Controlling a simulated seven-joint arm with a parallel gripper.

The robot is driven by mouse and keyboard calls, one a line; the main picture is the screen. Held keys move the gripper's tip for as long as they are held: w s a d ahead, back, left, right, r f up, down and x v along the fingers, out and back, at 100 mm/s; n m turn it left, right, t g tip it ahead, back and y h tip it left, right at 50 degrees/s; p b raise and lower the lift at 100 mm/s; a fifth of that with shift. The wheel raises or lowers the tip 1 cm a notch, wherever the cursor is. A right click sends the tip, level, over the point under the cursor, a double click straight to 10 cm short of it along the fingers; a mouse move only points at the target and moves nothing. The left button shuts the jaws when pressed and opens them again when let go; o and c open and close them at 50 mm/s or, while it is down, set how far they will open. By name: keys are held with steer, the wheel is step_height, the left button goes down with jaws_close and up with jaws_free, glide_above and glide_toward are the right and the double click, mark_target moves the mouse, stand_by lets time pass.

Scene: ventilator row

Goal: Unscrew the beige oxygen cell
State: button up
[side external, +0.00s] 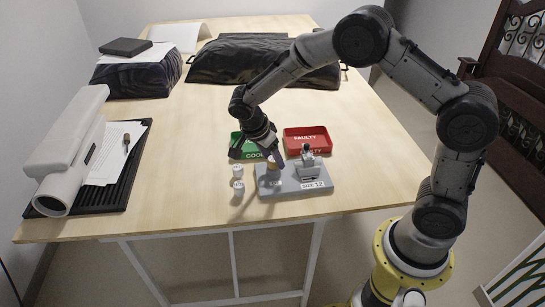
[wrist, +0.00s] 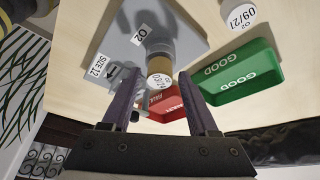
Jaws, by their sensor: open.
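The beige oxygen cell (side external: 272,165) stands on a grey fixture block (side external: 300,188) marked "SIZE 12". In the wrist view the beige cell (wrist: 158,66) shows a pale labelled end, and the grey block (wrist: 168,16) lies behind it with an "O2" label. My gripper (side external: 260,156) is open just above the block, by the cell. In the wrist view its two fingers (wrist: 157,80) are spread on either side of the cell's labelled end, with gaps visible. I cannot tell how deep the cell sits between the fingers.
A green "GOOD" tray (side external: 238,144) and a red "FAULTY" tray (side external: 307,140) lie behind the block. Two white cells (side external: 238,188) stand left of it; one with a date label (wrist: 241,14) shows in the wrist view. A metal fitting (side external: 308,160) rises from the block's right side.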

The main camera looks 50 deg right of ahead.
steer(key=m, duration=0.2)
steer(key=m+g, duration=0.1)
steer(key=m, duration=0.1)
steer(key=shift+w+g+y, duration=0.1)
steer(key=shift+g+y, duration=0.2)
steer(key=shift+d, duration=0.35)
jaws_close()
steer(key=n+t, duration=0.1)
steer(key=n, duration=0.3)
steer(key=shift+s+t, duration=0.2)
steer(key=shift+t, duration=0.2)
steer(key=shift+n+t+h, duration=0.3)
steer(key=shift+n+h, duration=0.1)
steer(key=shift+n, duration=0.6)
